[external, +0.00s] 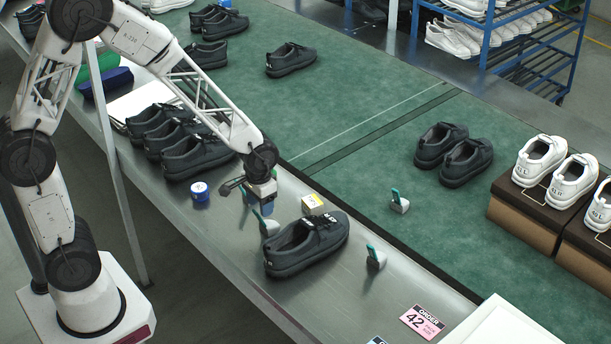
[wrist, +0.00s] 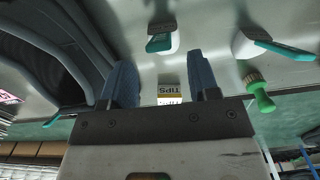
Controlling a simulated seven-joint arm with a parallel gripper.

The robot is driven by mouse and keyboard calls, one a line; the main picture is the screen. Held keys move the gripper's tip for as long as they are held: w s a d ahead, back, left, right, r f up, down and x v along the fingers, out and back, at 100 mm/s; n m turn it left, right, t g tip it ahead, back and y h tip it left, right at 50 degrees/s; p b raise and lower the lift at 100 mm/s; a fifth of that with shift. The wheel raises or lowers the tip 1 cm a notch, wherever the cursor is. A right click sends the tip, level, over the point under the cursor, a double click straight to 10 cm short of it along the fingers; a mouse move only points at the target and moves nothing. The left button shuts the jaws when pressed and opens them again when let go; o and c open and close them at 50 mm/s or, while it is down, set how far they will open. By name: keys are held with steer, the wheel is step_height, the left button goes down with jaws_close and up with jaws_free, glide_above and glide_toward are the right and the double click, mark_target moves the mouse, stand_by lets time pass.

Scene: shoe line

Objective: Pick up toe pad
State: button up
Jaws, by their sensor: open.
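No part is marked as the toe pad; small grey blocks with teal pieces stand around the dark shoe (external: 306,246), and I cannot tell which is meant. One grey-and-teal block (external: 268,225) is close to my gripper (external: 266,206) by the shoe; others stand at the right (external: 376,258) and farther back (external: 400,202). In the wrist view my gripper (wrist: 161,78) has its two blue fingers apart with nothing held. A grey-and-teal block (wrist: 160,40) lies beyond the fingertips, apart from them; another (wrist: 272,45) is at the right. The shoe (wrist: 50,62) fills the left.
A yellow-and-white box marked TIPS (external: 312,202) stands behind the shoe and shows between the fingers (wrist: 172,92). A blue round tin (external: 200,191) is at the left. Several dark shoes (external: 178,140) stand farther left.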

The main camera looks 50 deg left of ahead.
steer(key=shift+f, duration=0.25)
steer(key=shift+f, duration=2.65)
steer(key=c, duration=1)
steer(key=shift+r, duration=0.15)
steer(key=shift+r, duration=0.75)
step_height(320, 180, up, 2)
steer(key=shift+r, duration=0.1)
steer(key=s+a, duration=0.1)
steer(key=s, duration=0.6)
steer(key=s+a+r, duration=0.1)
steer(key=s+a, duration=0.1)
steer(key=s, duration=0.6)
steer(key=shift+s+a, duration=0.25)
